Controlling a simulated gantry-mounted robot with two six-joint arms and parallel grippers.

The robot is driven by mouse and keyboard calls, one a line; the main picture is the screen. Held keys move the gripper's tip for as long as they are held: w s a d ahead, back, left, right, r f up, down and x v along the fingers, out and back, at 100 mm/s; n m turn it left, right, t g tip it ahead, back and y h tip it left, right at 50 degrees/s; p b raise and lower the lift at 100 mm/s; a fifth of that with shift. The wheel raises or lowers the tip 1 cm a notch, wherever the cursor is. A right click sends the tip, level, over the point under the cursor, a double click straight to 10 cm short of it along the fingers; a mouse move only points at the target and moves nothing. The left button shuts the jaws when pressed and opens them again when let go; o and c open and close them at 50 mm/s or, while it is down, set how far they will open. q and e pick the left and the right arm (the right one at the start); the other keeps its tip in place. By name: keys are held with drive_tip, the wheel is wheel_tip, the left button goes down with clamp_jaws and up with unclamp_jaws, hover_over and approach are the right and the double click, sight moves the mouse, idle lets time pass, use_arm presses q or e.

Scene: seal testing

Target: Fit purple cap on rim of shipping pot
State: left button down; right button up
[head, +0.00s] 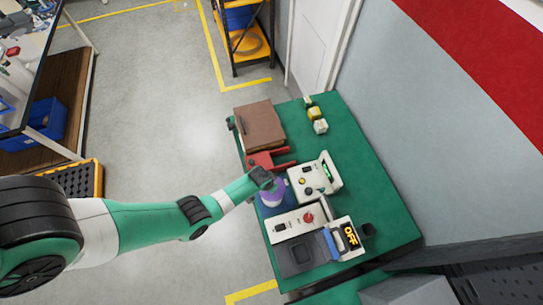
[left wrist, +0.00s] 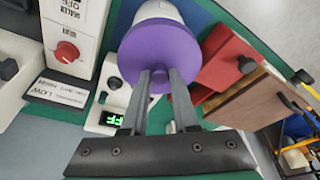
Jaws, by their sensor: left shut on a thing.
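The purple cap (left wrist: 160,48) is a round disc in the left wrist view. My left gripper (left wrist: 160,76) is shut on its raised middle part. The white shipping pot (left wrist: 158,9) shows just beyond the cap, mostly hidden by it. The cap is over the pot's top, but I cannot tell whether it sits fully on the rim. In the head view the purple cap (head: 273,186) is small, with my left gripper (head: 264,181) at it, above the green bench. My right gripper is not in view.
Small yellow-and-white blocks (head: 314,113) stand at the back. The bench's right side is clear.

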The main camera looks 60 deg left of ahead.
use_arm(q)
drive_tip(key=shift+f+b, duration=1.25)
drive_tip(key=shift+f, duration=0.1)
drive_tip(key=c, duration=0.6)
unclamp_jaws()
wheel_tip(320, 180, up, 5)
drive_tip(key=p, duration=0.4)
drive_tip(key=shift+f+p, duration=0.1)
drive_tip(key=shift+p, duration=0.25)
drive_tip(key=shift+f, duration=0.15)
